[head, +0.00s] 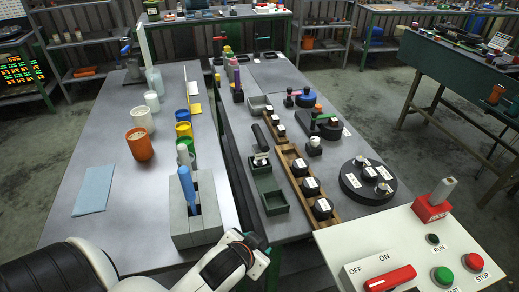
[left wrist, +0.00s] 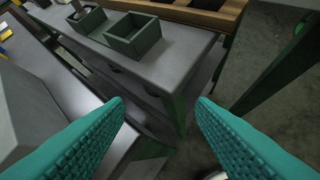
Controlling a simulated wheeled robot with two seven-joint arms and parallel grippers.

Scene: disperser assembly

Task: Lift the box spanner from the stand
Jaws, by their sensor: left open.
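A grey block stand (head: 199,226) stands near the front right edge of the left bench. My right gripper is not in view.
Cups, including an orange one (head: 138,144), and a blue cloth (head: 92,198) lie on the left bench. A green tray (head: 276,203), also in the left wrist view (left wrist: 133,36), is on the right bench beyond a gap. A control panel (head: 405,245) is at front right.

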